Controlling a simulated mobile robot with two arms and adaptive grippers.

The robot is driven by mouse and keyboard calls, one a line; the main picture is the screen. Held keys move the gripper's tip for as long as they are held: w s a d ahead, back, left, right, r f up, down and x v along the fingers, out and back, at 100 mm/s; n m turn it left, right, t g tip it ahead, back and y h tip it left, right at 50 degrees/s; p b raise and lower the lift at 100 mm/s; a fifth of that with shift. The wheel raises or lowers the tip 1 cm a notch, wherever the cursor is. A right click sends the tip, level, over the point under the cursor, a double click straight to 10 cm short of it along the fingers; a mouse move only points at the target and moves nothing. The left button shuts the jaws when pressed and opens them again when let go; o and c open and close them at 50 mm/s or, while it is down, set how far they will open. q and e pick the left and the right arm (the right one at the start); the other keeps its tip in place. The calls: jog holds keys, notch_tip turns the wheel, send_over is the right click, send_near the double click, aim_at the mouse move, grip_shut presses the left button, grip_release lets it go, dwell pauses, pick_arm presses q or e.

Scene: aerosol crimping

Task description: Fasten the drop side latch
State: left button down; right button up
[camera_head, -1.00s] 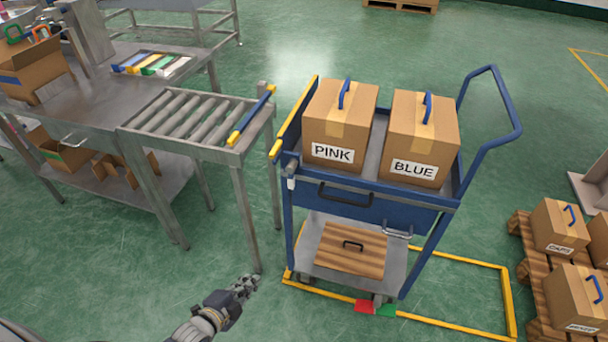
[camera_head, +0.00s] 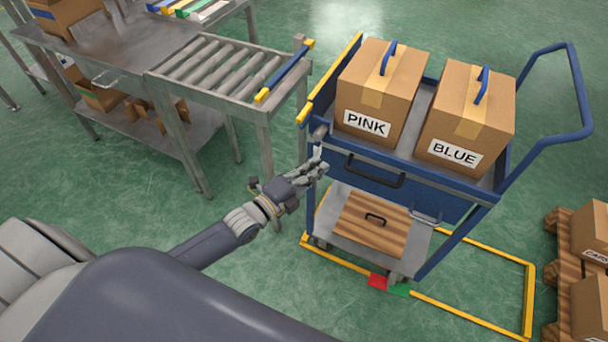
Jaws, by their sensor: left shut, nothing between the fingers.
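The blue cart (camera_head: 440,199) stands right of centre. Its left side panel (camera_head: 326,96), with yellow pieces along its top edge, faces the roller table and looks raised. A small grey latch part (camera_head: 319,132) with a pale piece below it sits at the cart's near left corner. My left gripper (camera_head: 317,166) is shut and empty, just below this latch part. Its fingertips overlap the cart's corner in the picture, and I cannot tell whether they touch it. My right gripper is not in view.
Boxes labelled PINK (camera_head: 381,92) and BLUE (camera_head: 465,120) stand on the cart's top. A wooden lid (camera_head: 368,222) lies on its lower shelf. The roller table (camera_head: 215,72) stands close on the left. A pallet (camera_head: 562,262) with boxes is at the right.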

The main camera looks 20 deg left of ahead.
pick_arm(q)
jog(key=x, duration=0.3)
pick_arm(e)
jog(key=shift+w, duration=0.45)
pick_arm(q)
jog(key=shift+a+m+p, duration=0.25)
jog(key=shift+m+p, duration=0.2)
jog(key=shift+m, duration=0.05)
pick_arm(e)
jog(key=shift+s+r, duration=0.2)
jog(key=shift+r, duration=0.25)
pick_arm(q)
jog(key=shift+f, duration=0.1)
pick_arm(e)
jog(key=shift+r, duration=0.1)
pick_arm(q)
jog(key=a+r+m+g+y+p, duration=0.2)
jog(key=a+m+y+p, duration=0.4)
jog(key=m+p, duration=0.5)
jog(key=shift+a+r+m+g, duration=0.3)
jog(key=shift+a+r+m, duration=0.15)
jog(key=shift+a+m, duration=0.55)
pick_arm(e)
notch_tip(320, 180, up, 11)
pick_arm(q)
jog(key=shift+w, duration=0.1)
